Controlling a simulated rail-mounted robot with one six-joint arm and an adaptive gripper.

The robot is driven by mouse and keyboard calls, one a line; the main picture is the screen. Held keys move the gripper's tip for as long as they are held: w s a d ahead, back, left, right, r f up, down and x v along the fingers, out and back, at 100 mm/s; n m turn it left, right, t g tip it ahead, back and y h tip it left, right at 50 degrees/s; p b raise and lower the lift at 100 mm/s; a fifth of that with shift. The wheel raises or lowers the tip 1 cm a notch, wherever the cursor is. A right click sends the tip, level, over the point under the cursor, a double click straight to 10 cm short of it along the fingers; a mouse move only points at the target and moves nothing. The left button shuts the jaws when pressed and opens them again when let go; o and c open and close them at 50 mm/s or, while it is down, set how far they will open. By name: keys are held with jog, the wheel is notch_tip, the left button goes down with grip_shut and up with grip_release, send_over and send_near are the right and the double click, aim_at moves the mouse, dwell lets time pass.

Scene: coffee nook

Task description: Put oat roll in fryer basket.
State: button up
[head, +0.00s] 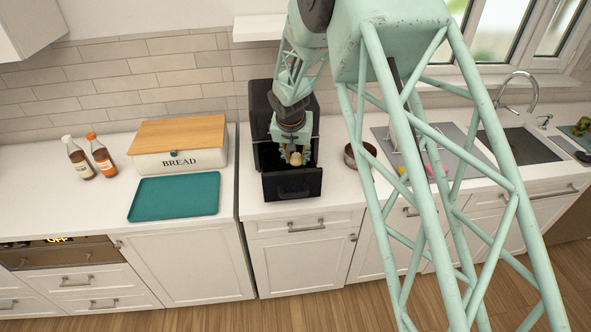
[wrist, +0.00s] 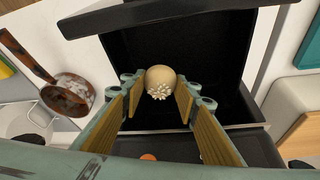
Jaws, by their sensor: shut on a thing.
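My gripper (head: 297,155) is shut on the oat roll (head: 296,159), a small round tan bun. In the wrist view the roll (wrist: 161,76) sits between the fingertips of my gripper (wrist: 160,90), with pale flakes on its near side. The black fryer basket (head: 292,186) is pulled out at the front of the black fryer (head: 262,100). The roll is over the basket's open top, between its walls in the wrist view, where the basket's dark rim (wrist: 180,14) shows beyond it. I cannot tell how far it is above the basket floor.
A bread box (head: 180,160) with a wooden lid and a teal tray (head: 174,197) stand left of the fryer. A brown pan (head: 360,154) stands close on its right, also seen in the wrist view (wrist: 70,94). Two bottles (head: 103,155) stand far left.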

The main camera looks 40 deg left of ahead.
jog(key=shift+f, duration=1.15)
jog(key=shift+f+p, duration=0.35)
jog(key=shift+f, duration=1.55)
jog(key=shift+f+b, duration=0.15)
jog(key=shift+b, duration=0.15)
jog(key=o, duration=0.8)
jog(key=shift+r+p, duration=0.25)
jog(key=shift+p, duration=0.1)
jog(key=shift+b+v, duration=1.1)
jog(key=shift+v, duration=4.85)
